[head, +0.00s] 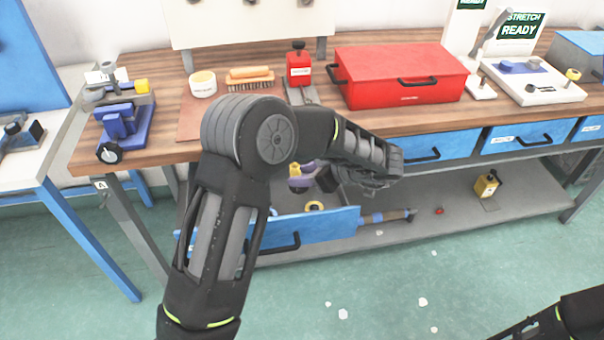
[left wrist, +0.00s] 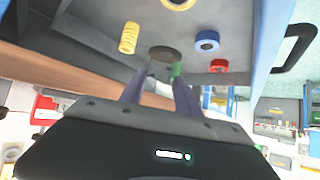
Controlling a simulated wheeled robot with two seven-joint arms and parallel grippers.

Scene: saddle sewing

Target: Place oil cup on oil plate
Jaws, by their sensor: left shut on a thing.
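My left gripper (head: 302,178) is low over the open blue drawer, and its purple fingers also show in the left wrist view (left wrist: 160,90). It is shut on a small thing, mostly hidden. A dark round disc (left wrist: 165,54) shows at the fingertips; I cannot tell whether it is part of the held thing or whether this is the oil cup. A red oil can (head: 299,68) stands on the bench above a small grey plate (head: 304,96). I cannot tell whether that is the oil plate. My right gripper is out of view.
The open drawer (head: 345,222) holds a yellow ring (head: 314,206). In the wrist view, a yellow coil (left wrist: 129,38), a blue roll (left wrist: 207,41) and a red roll (left wrist: 218,66) lie there. A red toolbox (head: 405,75) and brush (head: 250,78) stand on the bench; a yellow can (head: 487,184) stands below.

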